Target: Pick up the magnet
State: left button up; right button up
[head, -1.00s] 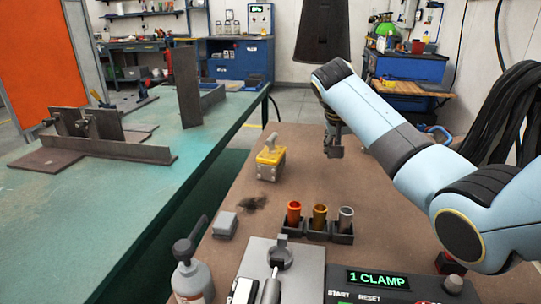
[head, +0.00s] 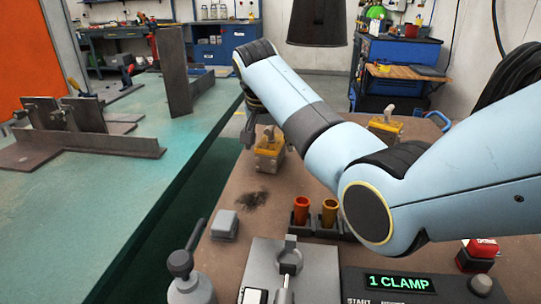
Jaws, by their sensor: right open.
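A yellow block with a grey lower part and a handle on top, which looks like the magnet (head: 270,158), stands on the brown table left of centre. My right gripper (head: 249,139) is open and hangs at the upper left of this block, partly overlapping it in the picture. I cannot tell whether they touch. A second, similar yellow block (head: 386,128) stands farther right, behind my right arm, its lower part hidden. My left gripper is not in view.
A grey block (head: 224,225) sits on the brown table (head: 262,222). Red (head: 301,209) and copper (head: 329,213) cylinders stand in dark holders. A clamp panel (head: 400,282) is in front. The green bench (head: 150,190) with steel plates lies left.

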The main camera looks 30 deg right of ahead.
jog(key=x, duration=0.3)
jog(key=shift+r, duration=0.1)
grip_shut()
jog(key=shift+r, duration=0.15)
dwell(0.5)
